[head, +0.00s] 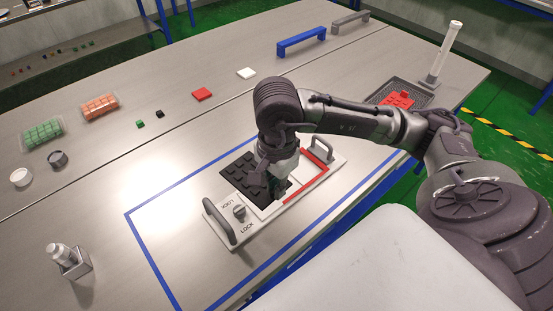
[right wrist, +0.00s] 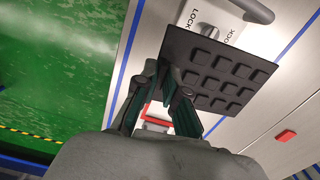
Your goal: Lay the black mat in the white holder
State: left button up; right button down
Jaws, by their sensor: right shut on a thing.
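The black mat (head: 240,172) is a dark square sheet with rows of raised square pads. It is over the left and middle part of the white holder (head: 224,222), overhanging its far edge. The holder has grey end handles, a knob marked LOCK and a red-edged section on its right. My right gripper (head: 279,186) is shut on the mat's near edge. In the right wrist view the mat (right wrist: 216,76) extends tilted from between the fingers (right wrist: 166,98). Whether the mat touches the holder cannot be told. My left gripper is not in view.
A blue line (head: 165,264) outlines the holder's area. A grey tray (head: 421,97) with a red mat (head: 396,100) lies at right, near a white upright cylinder (head: 447,50). Small blocks and punnets lie farther back.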

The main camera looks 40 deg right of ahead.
jog(key=m, duration=0.2)
jog(key=d+m, duration=0.1)
jog(key=m, duration=0.1)
jog(key=f+m, duration=0.1)
jog(key=m, duration=0.1)
jog(key=shift+s+d, duration=0.15)
jog(key=shift+d, duration=0.15)
jog(key=m, duration=0.3)
jog(key=m+p, duration=0.2)
jog(key=m, duration=0.8)
send_over(253, 205)
notch_tip(253, 205, down, 8)
jog(key=shift+s+d+r, duration=0.1)
jog(key=shift+f, duration=0.25)
notch_tip(253, 205, down, 3)
jog(key=shift+f+p, duration=0.1)
jog(key=shift+p, duration=0.4)
jog(key=shift+f, duration=0.35)
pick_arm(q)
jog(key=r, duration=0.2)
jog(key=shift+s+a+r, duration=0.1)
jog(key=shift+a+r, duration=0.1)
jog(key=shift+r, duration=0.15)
pick_arm(e)
jog(key=shift+f, duration=0.1)
jog(key=shift+w, duration=0.2)
